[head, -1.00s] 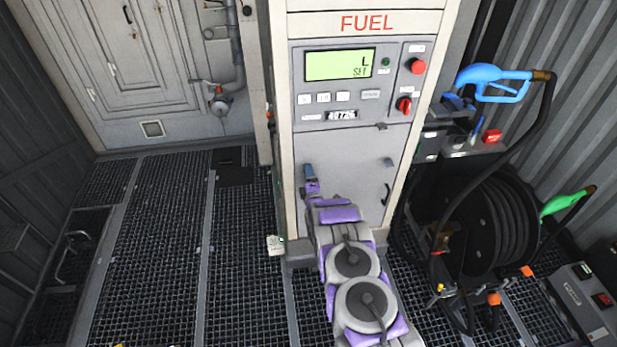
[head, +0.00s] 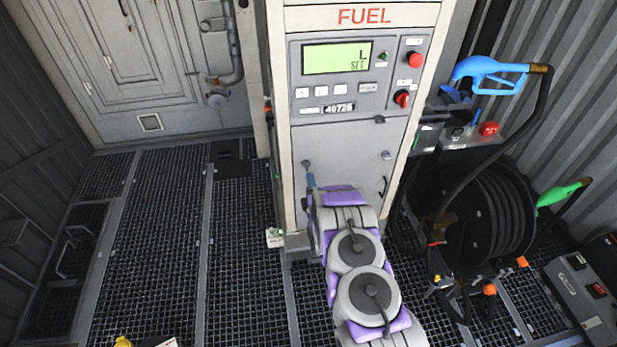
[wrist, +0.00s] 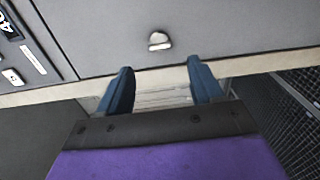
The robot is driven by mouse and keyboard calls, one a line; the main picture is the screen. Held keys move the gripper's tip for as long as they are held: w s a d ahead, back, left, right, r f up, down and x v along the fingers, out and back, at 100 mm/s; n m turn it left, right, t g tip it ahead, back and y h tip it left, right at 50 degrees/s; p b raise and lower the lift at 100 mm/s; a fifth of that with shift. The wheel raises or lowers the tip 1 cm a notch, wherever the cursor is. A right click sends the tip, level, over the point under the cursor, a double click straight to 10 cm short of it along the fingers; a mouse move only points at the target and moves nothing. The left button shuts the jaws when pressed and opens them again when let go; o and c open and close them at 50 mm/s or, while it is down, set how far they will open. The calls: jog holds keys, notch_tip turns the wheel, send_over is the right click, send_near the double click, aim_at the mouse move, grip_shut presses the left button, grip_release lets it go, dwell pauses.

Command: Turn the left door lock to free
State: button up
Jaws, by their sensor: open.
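The left door lock (head: 306,163) is a small grey knob on the lower door (head: 345,150) of the fuel dispenser, near its left edge. In the wrist view, the lock (wrist: 159,41) stands out from the grey panel, ahead of the fingertips and between their lines. My gripper (head: 310,181) is just below the lock in the head view. In the wrist view, its two blue fingers (wrist: 160,78) are apart with nothing between them. The lock appears clear of both fingers. A second lock (head: 386,155) is at the door's right side.
The dispenser's display and button panel (head: 350,75) is above the door. A black door handle (head: 383,187) is at the right. A hose reel (head: 485,225) and blue nozzle (head: 490,72) stand to the right. The grated floor at left is mostly clear.

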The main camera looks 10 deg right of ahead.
jog(key=s, duration=0.9)
jog(key=shift+p, duration=0.4)
jog(key=shift+w, duration=0.1)
notch_tip(320, 180, up, 8)
jog(key=w+a+r+m+g, duration=0.1)
jog(key=w+m+g, duration=0.1)
jog(key=m+g, duration=0.25)
jog(key=s+r+m+g+b, duration=0.2)
jog(key=s+r+m+g, duration=0.25)
jog(key=s+r, duration=0.35)
jog(key=s+r+m+g, duration=0.3)
jog(key=s+r, duration=0.1)
jog(key=s, duration=1)
jog(key=s+r+m+g+b, duration=0.1)
jog(key=s+r+m+g, duration=0.2)
jog(key=s, duration=1.1)
jog(key=s+d+r+m+g, duration=0.1)
jog(key=s+r+m+g, duration=0.2)
jog(key=s+r, duration=0.4)
jog(key=s+g, duration=0.1)
jog(key=s, duration=0.7)
jog(key=shift+r+g, duration=0.2)
jog(key=shift+g, duration=0.2)
jog(key=shift+d, duration=0.1)
